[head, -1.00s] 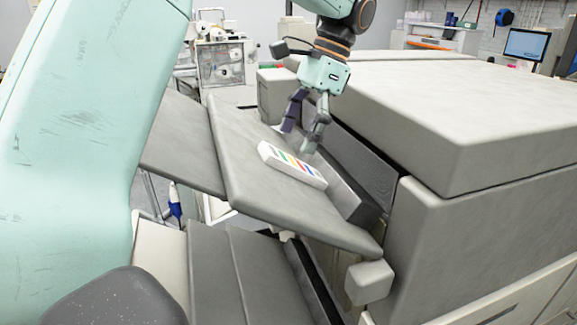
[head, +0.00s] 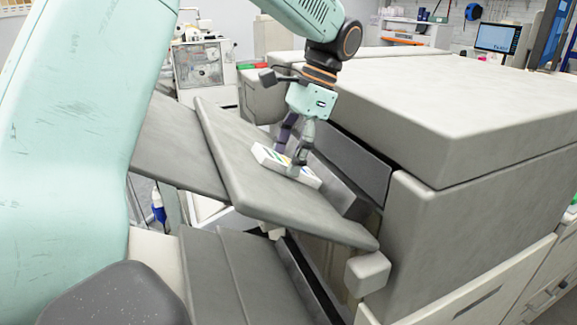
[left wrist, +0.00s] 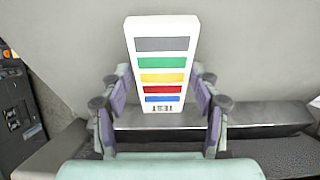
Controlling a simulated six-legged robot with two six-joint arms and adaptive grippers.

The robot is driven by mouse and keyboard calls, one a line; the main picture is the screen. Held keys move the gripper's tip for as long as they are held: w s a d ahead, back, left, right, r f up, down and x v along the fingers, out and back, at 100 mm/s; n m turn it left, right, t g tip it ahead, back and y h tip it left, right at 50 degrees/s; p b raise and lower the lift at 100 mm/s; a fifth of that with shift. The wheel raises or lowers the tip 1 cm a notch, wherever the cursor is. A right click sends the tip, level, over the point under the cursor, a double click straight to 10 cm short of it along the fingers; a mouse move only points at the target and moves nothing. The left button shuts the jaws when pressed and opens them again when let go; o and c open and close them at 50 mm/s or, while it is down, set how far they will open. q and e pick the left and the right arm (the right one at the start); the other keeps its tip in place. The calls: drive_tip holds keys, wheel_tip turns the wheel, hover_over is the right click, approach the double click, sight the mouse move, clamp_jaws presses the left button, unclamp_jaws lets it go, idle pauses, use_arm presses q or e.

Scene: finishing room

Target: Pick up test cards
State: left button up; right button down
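The test cards (head: 264,154) form a white block with coloured bars, lying on a sloped grey tray (head: 235,178) of the large machine. The left wrist view shows their top face (left wrist: 162,53) with grey, green, yellow, red and blue bars and a printed mark at the near end. My left gripper (head: 288,161) is down at the cards, its fingers on either side of them. In the left wrist view my left gripper (left wrist: 161,88) looks open, with narrow gaps between the pads and the card edges. My right gripper is not in view.
The bulky grey machine (head: 450,110) fills the right side, close beside the tray. A grey block (head: 367,273) sticks out at the tray's near corner. A lower grey surface (head: 215,275) lies below the tray. A monitor (head: 497,38) stands at the back right.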

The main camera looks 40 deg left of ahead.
use_arm(q)
drive_tip(key=shift+a+f, duration=0.15)
drive_tip(key=shift+a, duration=0.25)
drive_tip(key=shift+c, duration=2.2)
drive_tip(key=shift+s+d, duration=0.1)
drive_tip(key=shift+d, duration=0.25)
drive_tip(key=c, duration=0.3)
